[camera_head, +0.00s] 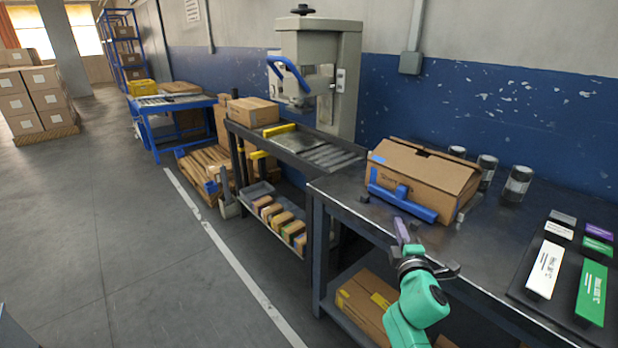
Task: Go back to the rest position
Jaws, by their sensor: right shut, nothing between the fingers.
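My right gripper (402,232) is shut, with nothing between its fingers. It is above the front edge of the dark metal table (335,188), just in front of a cardboard box (425,168). The green arm link behind it comes up from the bottom of the head view. The gripper looks apart from the box, though the exact gap is hard to tell. My left gripper is not in view.
A blue tool (403,203) lies against the box's front. Label cards (545,270) lie on a dark mat at the right. A grey machine (345,80) stands beyond a roller table (325,153).

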